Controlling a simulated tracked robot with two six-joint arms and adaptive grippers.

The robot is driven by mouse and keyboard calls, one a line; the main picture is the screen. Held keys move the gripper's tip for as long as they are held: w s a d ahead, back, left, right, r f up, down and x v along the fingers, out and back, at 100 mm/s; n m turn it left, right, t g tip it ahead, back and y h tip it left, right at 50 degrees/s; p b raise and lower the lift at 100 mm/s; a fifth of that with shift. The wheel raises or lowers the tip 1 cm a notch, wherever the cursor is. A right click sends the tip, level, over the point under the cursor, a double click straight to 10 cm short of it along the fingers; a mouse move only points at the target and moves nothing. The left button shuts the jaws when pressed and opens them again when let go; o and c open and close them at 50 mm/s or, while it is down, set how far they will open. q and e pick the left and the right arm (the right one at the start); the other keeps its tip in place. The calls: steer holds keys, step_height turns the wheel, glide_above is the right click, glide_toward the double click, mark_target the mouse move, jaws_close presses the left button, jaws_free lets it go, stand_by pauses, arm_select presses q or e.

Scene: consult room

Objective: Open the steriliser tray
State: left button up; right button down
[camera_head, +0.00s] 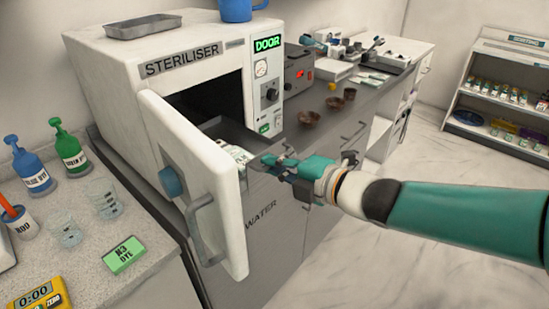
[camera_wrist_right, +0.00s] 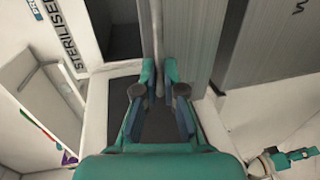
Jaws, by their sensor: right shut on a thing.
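The white steriliser (camera_head: 165,65) stands on the counter, and its door (camera_head: 190,160) with a grey handle (camera_head: 203,225) is swung open. A grey tray (camera_head: 228,127) shows partly in the dark chamber, with white-and-green items in it (camera_head: 236,153). The door hides part of it. My right gripper (camera_head: 270,163) reaches in from the right at the front of the tray. In the right wrist view its fingers (camera_wrist_right: 159,75) are shut on a thin grey bar at the tray front (camera_wrist_right: 157,42). The left gripper is not in the head view; a teal-and-dark gripper-like part (camera_wrist_right: 290,158) shows small in the right wrist view.
Blue (camera_head: 28,170) and green bottles (camera_head: 68,150), beakers (camera_head: 105,198), a green N3 dye box (camera_head: 123,254) and a yellow timer (camera_head: 40,295) stand left of the door. Brown bowls (camera_head: 309,117) sit on the counter to the right. A shelf unit (camera_head: 490,100) stands at the far right.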

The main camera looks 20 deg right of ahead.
steer(key=shift+s+f, duration=0.15)
steer(key=shift+s, duration=0.05)
steer(key=c, duration=1.3)
jaws_free()
steer(key=shift+d, duration=0.1)
steer(key=shift+o, duration=0.2)
steer(key=shift+s, duration=0.1)
steer(key=v, duration=1.2)
